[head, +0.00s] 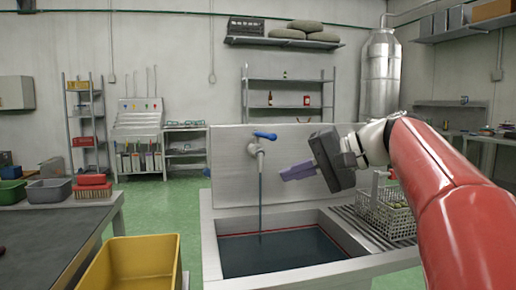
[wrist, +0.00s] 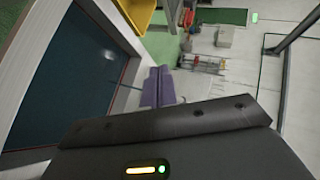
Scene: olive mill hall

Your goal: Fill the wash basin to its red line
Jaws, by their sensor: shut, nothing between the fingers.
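The wash basin (head: 212,262) is a grey sink holding dark water (head: 275,254). Its red line (head: 328,238) shows along the back and right inner walls, close above the water; I cannot tell the exact gap. The tap (head: 256,150) on the back panel has a blue lever (head: 265,135) lying sideways. A thin stream (head: 261,195) runs from its spout into the basin. My gripper (head: 284,174), with purple fingers, is shut and empty, right of the stream and below the lever, apart from both. In the wrist view the fingers (wrist: 158,88) are together, beside the basin water (wrist: 70,70).
A yellow bin (head: 128,262) stands in front at left. A dark-topped table (head: 45,235) with small tubs is further left. Shelves line the back wall.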

